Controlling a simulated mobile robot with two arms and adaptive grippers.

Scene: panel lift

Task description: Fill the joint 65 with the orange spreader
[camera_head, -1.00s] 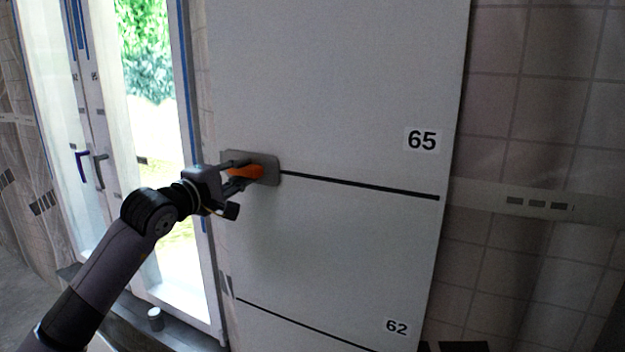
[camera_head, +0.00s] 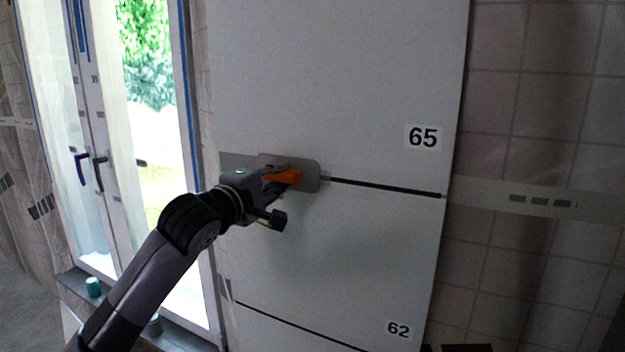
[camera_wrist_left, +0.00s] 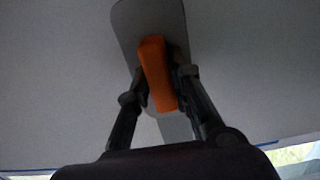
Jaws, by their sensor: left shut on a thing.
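The orange spreader has an orange handle (camera_head: 286,177) and a grey plate (camera_head: 309,176). My left gripper (camera_head: 276,182) is shut on the handle and holds the plate against or very close to the white panel. The joint 65 (camera_head: 385,187) shows as a dark line from the plate's right edge to the panel's right edge, below the label 65 (camera_head: 422,137). A grey filled strip (camera_head: 237,165) lies left of the plate. In the left wrist view the gripper's two fingers flank the orange handle (camera_wrist_left: 157,75), with the grey plate (camera_wrist_left: 150,18) beyond. My right gripper is not in view.
A lower dark joint (camera_head: 300,325) runs above the label 62 (camera_head: 398,329). A glass door with handles (camera_head: 100,170) stands at the left. A tiled wall (camera_head: 540,110) is at the right. A small green can (camera_head: 93,287) stands on the sill at the lower left.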

